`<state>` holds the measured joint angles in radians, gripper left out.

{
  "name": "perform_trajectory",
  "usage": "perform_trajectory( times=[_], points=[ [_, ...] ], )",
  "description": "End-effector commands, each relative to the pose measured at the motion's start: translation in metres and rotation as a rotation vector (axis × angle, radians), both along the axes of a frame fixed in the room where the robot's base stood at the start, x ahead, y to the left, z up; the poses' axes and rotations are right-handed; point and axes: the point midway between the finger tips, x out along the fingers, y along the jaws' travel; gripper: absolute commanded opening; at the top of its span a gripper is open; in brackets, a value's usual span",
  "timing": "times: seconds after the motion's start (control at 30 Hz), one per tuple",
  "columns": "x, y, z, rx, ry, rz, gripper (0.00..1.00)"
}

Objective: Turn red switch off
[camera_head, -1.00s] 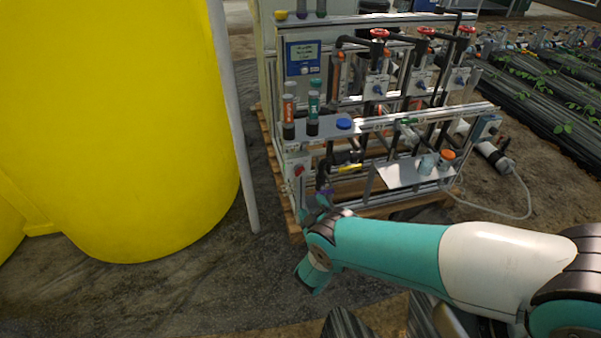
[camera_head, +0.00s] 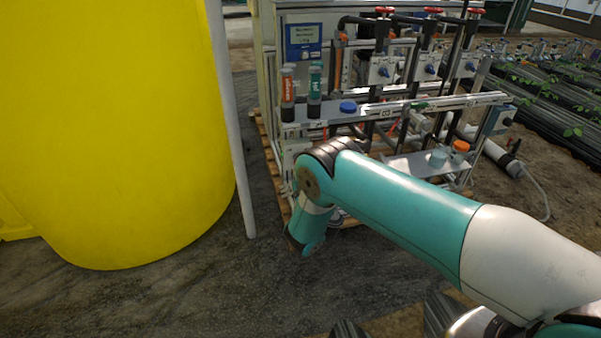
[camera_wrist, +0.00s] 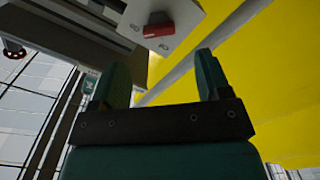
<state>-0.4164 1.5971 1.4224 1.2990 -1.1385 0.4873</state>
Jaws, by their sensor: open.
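The red switch (camera_wrist: 158,29) sits on a light grey box (camera_wrist: 178,16) at the top middle of the wrist view. My gripper (camera_wrist: 160,80) is open and empty, its two dark green fingers spread apart and pointing up the picture towards the box. The switch lies beyond the fingertips, between their lines, and appears apart from them. In the head view my arm hides the red switch and the gripper's fingers; only a part of the grey box may show beside my arm.
A large yellow tank (camera_head: 120,140) stands left, with a pale upright pole (camera_head: 228,120) between it and the skid. The skid's shelf (camera_head: 400,106) carries two labelled tubes (camera_head: 288,95) and a blue cap (camera_head: 348,107). A lower tray (camera_head: 405,163) holds an orange-lidded jar (camera_head: 461,147).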

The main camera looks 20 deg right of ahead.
Motion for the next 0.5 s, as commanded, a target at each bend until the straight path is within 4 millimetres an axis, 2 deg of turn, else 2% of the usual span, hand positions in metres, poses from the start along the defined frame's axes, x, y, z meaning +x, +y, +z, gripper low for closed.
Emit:
perform_trajectory(
  times=[0.1,0.5],
  points=[
    [0.019,-0.002,0.000,0.005,-0.004,-0.006,0.70],
    [0.071,-0.002,0.000,0.005,-0.004,-0.005,0.70]
  ],
)
